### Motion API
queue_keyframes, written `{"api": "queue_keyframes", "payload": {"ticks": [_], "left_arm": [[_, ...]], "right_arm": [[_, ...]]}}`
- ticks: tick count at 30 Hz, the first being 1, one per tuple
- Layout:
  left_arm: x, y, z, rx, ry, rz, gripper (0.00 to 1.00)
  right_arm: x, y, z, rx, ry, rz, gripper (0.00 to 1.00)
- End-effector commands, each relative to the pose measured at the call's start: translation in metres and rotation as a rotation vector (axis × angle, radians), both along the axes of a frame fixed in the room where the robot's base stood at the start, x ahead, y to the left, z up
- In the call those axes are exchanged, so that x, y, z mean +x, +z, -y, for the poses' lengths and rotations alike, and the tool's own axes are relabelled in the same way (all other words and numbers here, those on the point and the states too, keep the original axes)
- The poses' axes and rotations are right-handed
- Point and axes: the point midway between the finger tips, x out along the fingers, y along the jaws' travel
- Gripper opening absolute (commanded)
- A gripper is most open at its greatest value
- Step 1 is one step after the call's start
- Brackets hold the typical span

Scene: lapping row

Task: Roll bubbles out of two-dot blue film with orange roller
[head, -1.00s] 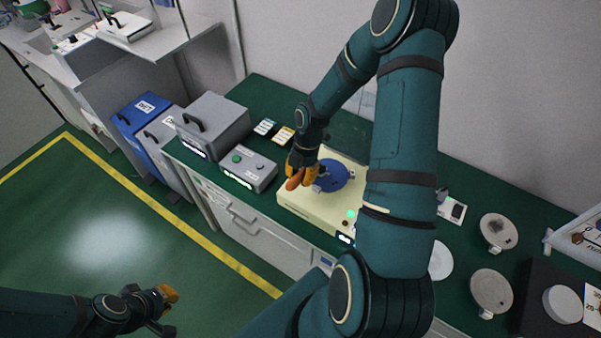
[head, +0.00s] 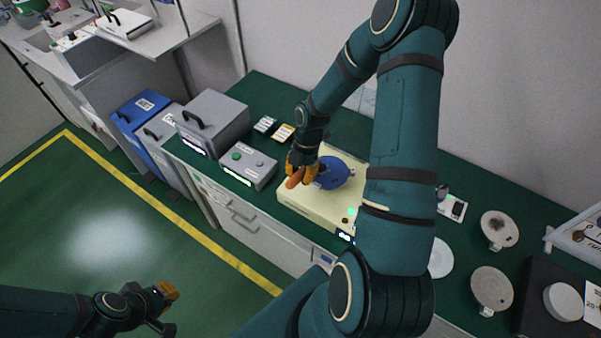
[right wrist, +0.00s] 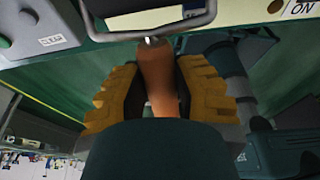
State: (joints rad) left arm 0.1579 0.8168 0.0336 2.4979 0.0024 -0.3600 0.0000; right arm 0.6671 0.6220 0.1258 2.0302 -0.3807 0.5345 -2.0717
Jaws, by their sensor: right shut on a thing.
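My right gripper (head: 300,172) is shut on the orange roller (head: 294,179), over the left part of a cream-coloured machine. In the right wrist view the roller's orange handle (right wrist: 158,75) stands between the two yellow finger pads, with a metal frame at its far end. The blue film (head: 336,172) is a round disc on the machine's top, just right of the gripper. Its dots and any bubbles are too small to tell, and I cannot tell whether the roller touches it. My left gripper (head: 165,296) is at the lower left over the floor, away from the bench; its jaw opening is unclear.
The cream machine (head: 300,205) sits on the green bench. A grey button box (head: 249,166) and two small cards stand left of it. Several round plates (head: 491,287) lie to the right. My right arm hides part of the bench.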

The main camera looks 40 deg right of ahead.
Motion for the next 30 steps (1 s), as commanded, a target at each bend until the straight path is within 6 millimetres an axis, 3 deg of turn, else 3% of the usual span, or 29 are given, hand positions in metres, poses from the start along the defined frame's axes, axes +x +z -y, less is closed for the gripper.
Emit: {"api": "queue_keyframes", "payload": {"ticks": [30], "left_arm": [[0.0000, -0.0051, 0.0001, 0.000, 0.000, 0.000, 0.00]], "right_arm": [[0.0026, -0.0082, 0.0086, 0.000, -0.001, 0.000, 0.00]]}}
